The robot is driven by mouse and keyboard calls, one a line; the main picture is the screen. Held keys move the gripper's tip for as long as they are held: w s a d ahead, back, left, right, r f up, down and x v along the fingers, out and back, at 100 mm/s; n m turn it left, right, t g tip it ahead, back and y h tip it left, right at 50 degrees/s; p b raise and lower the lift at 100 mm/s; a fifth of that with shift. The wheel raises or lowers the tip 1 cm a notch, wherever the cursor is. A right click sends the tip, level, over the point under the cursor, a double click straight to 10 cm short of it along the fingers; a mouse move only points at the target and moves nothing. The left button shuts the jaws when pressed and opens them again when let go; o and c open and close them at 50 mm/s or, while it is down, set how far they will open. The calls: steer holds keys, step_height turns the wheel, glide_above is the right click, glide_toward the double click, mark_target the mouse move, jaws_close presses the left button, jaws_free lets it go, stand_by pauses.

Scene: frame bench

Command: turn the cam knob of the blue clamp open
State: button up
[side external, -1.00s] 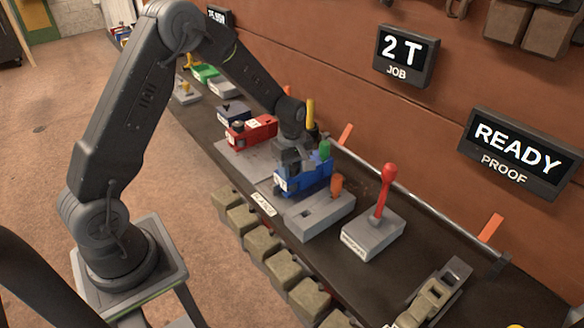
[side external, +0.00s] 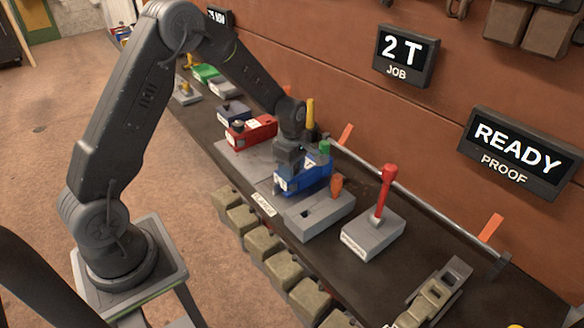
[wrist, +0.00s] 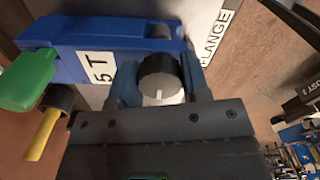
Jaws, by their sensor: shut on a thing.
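The blue clamp (side external: 311,180) sits on the bench, with my gripper (side external: 287,168) down over its near left end. In the wrist view the clamp's blue body (wrist: 100,32) crosses the top left and carries a white "5 T" label. Its round black cam knob (wrist: 158,70) has a white pointer line on a pale lower part, and the line points toward the gripper body. My gripper (wrist: 163,86) is shut on the knob, one finger on each side. In the side view the gripper hides the knob.
A red clamp (side external: 250,131) is to the left. A red-handled lever (side external: 385,190) on a grey block and an orange peg (side external: 336,187) are to the right. A "READY" sign (side external: 520,150) hangs behind.

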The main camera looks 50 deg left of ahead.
steer(key=o, duration=0.9)
steer(key=shift+o, duration=0.2)
step_height(320, 180, up, 14)
steer(key=s+d+r+m+t, duration=0.2)
steer(key=s+d+r+m, duration=0.1)
steer(key=s+m, duration=0.4)
steer(key=s+d+r+m+t, duration=0.1)
steer(key=s+d+r+m, duration=0.2)
steer(key=s+m, duration=0.4)
steer(key=s+d+r+m+t, duration=0.2)
steer(key=s+d+r+m, duration=0.1)
steer(key=s+m, duration=0.4)
steer(key=s+d, duration=0.1)
steer(key=s, duration=0.1)
steer(key=shift+s+r+t, duration=0.3)
steer(key=shift+s+r, duration=0.1)
